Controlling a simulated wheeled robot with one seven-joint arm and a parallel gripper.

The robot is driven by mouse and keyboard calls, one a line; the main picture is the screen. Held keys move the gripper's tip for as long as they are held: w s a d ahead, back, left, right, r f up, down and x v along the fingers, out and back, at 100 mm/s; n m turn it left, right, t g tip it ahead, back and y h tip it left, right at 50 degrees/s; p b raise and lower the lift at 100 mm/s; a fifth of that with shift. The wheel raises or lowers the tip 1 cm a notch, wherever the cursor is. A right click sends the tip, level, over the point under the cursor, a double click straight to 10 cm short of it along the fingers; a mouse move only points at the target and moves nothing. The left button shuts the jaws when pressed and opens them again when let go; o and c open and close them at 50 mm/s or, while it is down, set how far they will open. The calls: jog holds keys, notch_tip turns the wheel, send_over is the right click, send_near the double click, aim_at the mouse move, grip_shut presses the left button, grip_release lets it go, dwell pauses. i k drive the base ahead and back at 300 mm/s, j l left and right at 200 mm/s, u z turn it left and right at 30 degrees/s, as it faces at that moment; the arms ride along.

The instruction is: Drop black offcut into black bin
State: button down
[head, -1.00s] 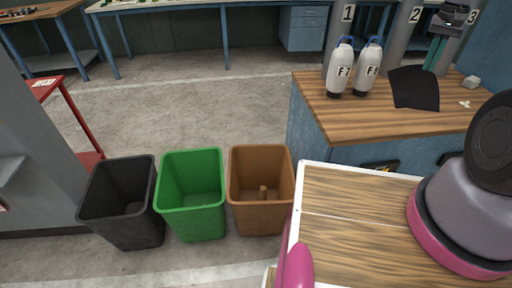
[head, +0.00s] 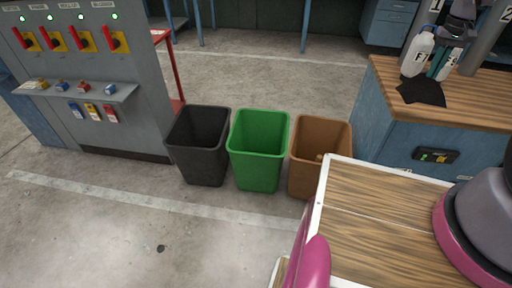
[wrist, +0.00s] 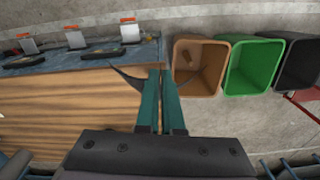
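The black offcut (head: 424,92) is a thin dark sheet hanging from my gripper (head: 438,72), in front of the right-hand workbench. In the wrist view, the teal fingers of my gripper (wrist: 162,74) are close together, and the offcut (wrist: 128,77) shows as thin dark flaps on both sides of them. The black bin (head: 199,145) is the leftmost of three bins on the floor in the head view. It also shows at the right edge of the wrist view (wrist: 299,64). My gripper is well to the right of it in the head view.
A green bin (head: 259,150) stands beside the black one, then a brown bin (head: 318,150) with a brown object inside. A wooden-topped blue workbench (head: 470,95) carries white bottles (head: 416,57). A grey switch panel (head: 80,75) stands left. The floor before the bins is clear.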

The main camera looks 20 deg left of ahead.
aim_at(196, 139)
jog(key=i+u, duration=0.1)
jog(key=u, duration=1.5)
